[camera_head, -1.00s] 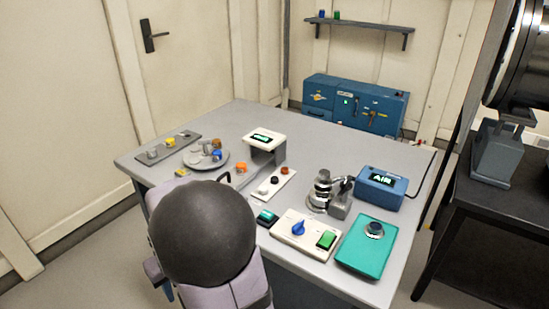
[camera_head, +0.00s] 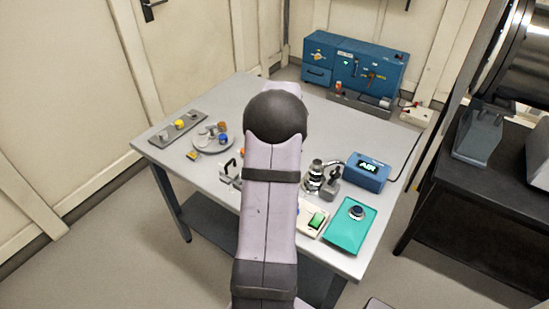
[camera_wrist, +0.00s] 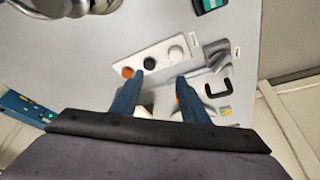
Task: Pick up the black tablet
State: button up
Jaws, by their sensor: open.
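The black tablet (camera_wrist: 149,63) is a small dark disc in the middle of a white strip (camera_wrist: 151,52) in the wrist view. An orange tablet (camera_wrist: 127,72) lies on one side of it and a white tablet (camera_wrist: 175,51) on the other. My gripper (camera_wrist: 159,76) is open and empty, its two blue fingers apart. In the picture the fingertips lie just below the strip, with the black tablet just beyond the gap. Their height above the table is unclear. In the head view my arm hides the gripper and the strip.
A grey device with a black handle (camera_wrist: 216,80) is right of the fingers. A round plate (camera_head: 229,148) and grey strip (camera_head: 166,133) are left.

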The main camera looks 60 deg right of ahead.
jog(key=shift+w+d+f+p, duration=0.2)
jog(key=shift+d+f+p, duration=0.4)
jog(key=shift+f, duration=0.5)
jog(key=shift+w+d+f+p, duration=0.15)
jog(key=shift+d+f+p, duration=0.4)
jog(key=shift+f, duration=0.55)
jog(key=shift+w+d+f+p, duration=0.2)
jog(key=shift+d+f+p, duration=0.4)
jog(key=shift+f, duration=0.5)
grip_shut()
